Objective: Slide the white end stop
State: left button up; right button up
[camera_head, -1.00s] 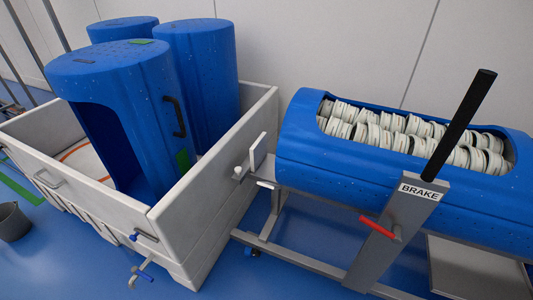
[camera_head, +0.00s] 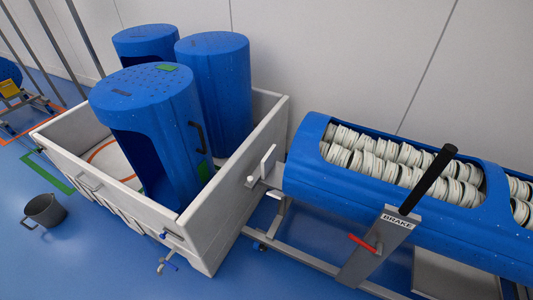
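The white end stop (camera_head: 267,162) is a small upright white plate at the left end of the blue tub carrier. It stands between that carrier and the right wall of the large white bin, with a white round knob (camera_head: 250,180) at its lower left. The blue carrier (camera_head: 300,167) lies on its side on a grey metal frame and is filled with rows of white discs. Neither of my grippers shows in the head view.
The white bin (camera_head: 228,201) holds several upright blue tubs (camera_head: 150,88). A brake post (camera_head: 372,249) with a black lever (camera_head: 428,180) and red handle (camera_head: 362,244) stands before the carrier. Blue floor is open in front.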

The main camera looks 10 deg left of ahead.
aim_at(262, 171)
jog(key=i+j+z, duration=0.1)
jog(key=i+z, duration=0.15)
jog(key=i, duration=0.2)
jog(key=i+j+z, duration=0.25)
jog(key=i, duration=0.2)
jog(key=l, duration=0.1)
